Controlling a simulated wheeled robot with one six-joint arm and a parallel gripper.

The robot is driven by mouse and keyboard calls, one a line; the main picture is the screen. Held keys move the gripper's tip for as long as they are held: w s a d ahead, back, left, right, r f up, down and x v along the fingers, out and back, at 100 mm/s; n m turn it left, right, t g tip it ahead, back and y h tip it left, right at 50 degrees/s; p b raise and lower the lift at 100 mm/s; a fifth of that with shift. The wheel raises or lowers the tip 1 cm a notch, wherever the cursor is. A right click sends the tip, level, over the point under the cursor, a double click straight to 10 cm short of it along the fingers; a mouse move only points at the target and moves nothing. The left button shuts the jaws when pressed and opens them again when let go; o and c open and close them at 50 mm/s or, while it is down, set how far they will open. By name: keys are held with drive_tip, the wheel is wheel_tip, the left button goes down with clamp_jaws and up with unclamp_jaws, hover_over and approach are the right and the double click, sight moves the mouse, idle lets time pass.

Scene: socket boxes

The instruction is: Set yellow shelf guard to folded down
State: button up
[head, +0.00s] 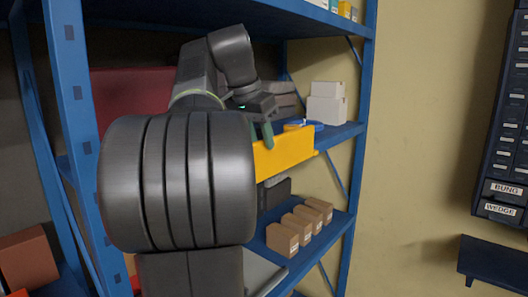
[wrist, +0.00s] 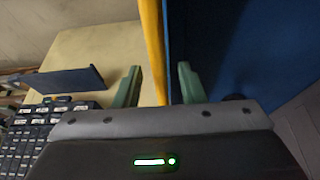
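The yellow shelf guard (head: 285,153) stands upright along the front edge of the middle shelf in the head view. Its left part is hidden behind my arm. My gripper (head: 262,134) is at the guard's upper edge, with one green finger in front of the yellow panel. In the wrist view the guard (wrist: 153,45) shows edge-on as a yellow strip between the two spread fingers of my gripper (wrist: 159,82). A gap shows between the strip and the right finger; the left finger is close to the strip, and I cannot tell whether it touches.
The blue rack (head: 361,90) has white boxes (head: 327,104) and a blue-and-yellow item (head: 305,126) behind the guard. Several brown cartons (head: 283,238) stand on the shelf below. A dark bin cabinet (head: 505,130) and small wall shelf (head: 495,263) are at right.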

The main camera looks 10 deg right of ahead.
hover_over(264, 179)
drive_tip(key=w, duration=0.1)
drive_tip(key=shift+w+d+f, duration=0.1)
drive_tip(key=shift+f, duration=0.95)
drive_tip(key=shift+w+d+f, duration=0.1)
drive_tip(key=shift+f, duration=0.9)
clamp_jaws()
